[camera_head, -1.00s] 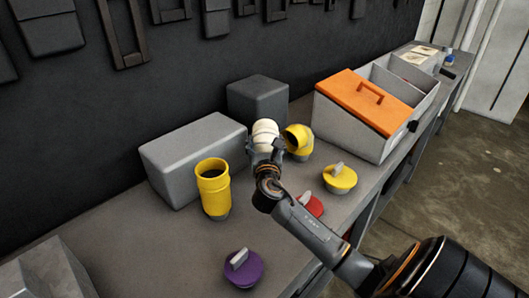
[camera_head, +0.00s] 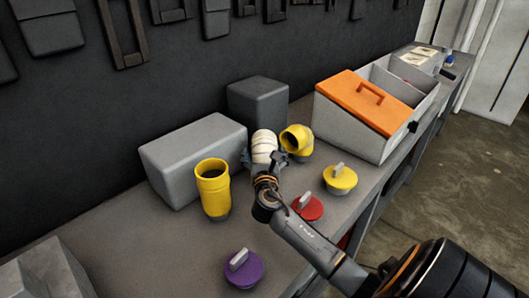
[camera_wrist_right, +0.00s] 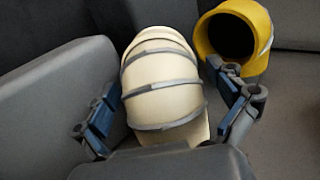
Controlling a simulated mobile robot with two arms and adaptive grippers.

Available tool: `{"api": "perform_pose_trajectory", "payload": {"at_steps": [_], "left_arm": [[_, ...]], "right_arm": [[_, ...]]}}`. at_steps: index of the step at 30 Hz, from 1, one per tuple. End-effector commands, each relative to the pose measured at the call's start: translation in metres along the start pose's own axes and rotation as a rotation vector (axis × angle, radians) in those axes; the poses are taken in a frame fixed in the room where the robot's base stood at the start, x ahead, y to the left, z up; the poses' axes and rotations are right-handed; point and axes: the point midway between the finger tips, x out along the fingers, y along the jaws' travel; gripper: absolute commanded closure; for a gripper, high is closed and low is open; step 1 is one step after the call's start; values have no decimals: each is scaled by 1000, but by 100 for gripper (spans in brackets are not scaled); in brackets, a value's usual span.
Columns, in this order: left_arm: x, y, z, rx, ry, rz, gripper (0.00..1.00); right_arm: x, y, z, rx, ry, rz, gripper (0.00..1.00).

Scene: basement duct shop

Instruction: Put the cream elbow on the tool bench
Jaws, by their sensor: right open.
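The cream elbow (camera_head: 264,145) stands on the grey bench (camera_head: 190,246), in front of the dark grey block. In the right wrist view the cream elbow (camera_wrist_right: 163,85) shows grey bands and fills the space between the fingers. My right gripper (camera_head: 265,160) is open, its fingers on either side of the elbow. In the right wrist view the gripper (camera_wrist_right: 168,115) shows a gap at the left finger; contact at the right finger cannot be told. The elbow's lower part is hidden by the gripper. My left gripper is not in view.
A yellow elbow (camera_head: 297,139) stands close to the right of the cream one. A yellow pipe (camera_head: 213,190), a light grey block (camera_head: 195,155), and red (camera_head: 306,208), yellow (camera_head: 340,180) and purple (camera_head: 243,269) caps are around. An orange-lidded toolbox (camera_head: 365,102) stands further right.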

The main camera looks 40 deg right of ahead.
Motion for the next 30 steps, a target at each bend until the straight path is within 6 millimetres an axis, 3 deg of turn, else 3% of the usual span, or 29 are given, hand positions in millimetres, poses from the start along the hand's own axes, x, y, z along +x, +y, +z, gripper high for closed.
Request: {"api": "perform_pose_trajectory", "payload": {"at_steps": [8,21,30], "left_arm": [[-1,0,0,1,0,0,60],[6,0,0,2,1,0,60],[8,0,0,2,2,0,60]], "right_arm": [[-4,0,2,0,0,2,4],[-91,0,1,1,1,2,4],[-119,0,3,0,0,1,4]]}}
